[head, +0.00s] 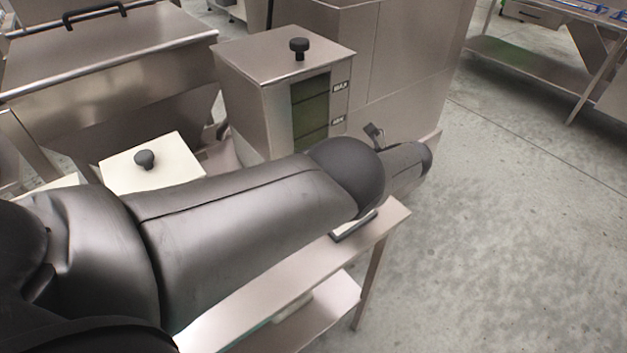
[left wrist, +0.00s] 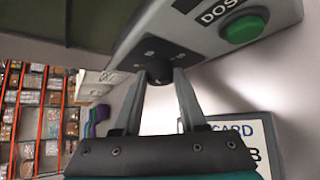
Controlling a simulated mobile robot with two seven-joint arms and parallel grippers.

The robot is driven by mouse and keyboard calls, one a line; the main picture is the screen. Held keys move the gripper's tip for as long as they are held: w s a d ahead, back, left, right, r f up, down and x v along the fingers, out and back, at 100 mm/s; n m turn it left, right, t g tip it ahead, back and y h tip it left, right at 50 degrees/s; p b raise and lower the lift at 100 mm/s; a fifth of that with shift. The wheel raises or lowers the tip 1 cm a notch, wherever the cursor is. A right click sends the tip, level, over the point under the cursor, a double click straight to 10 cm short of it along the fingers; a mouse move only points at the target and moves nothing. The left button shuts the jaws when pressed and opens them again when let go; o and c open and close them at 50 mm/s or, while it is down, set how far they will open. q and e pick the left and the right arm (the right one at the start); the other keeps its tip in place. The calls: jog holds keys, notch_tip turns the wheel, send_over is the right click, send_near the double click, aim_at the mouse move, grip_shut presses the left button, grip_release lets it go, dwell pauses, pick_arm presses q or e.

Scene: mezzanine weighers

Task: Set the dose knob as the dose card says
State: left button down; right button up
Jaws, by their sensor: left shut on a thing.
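The dose knob (left wrist: 158,72) is a small dark round knob on a dark dial plate with pale marks, under a grey housing in the left wrist view. My left gripper (left wrist: 160,84) has its two fingers on either side of the knob and is shut on it. The knob's pointer and exact setting are too small to read. The dose card (left wrist: 238,130) is behind the gripper at the right; only "CARD" and part of a large letter show, the rest is hidden. In the head view my left arm crosses the middle, and its gripper cannot be made out. My right gripper is not in view.
A green button (left wrist: 243,29) sits beside a partly cut "DOS" label. In the head view a steel box (head: 265,85) with a lid knob and level window stands behind my arm. A white box (head: 165,175) is left of it. A bench (head: 385,222) lies below; floor at right is clear.

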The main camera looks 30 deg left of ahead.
pick_arm(q)
jog(key=shift+s, duration=0.1)
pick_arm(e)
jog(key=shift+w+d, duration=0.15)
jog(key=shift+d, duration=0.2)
pick_arm(q)
jog(key=shift+c, duration=2.3)
grip_release()
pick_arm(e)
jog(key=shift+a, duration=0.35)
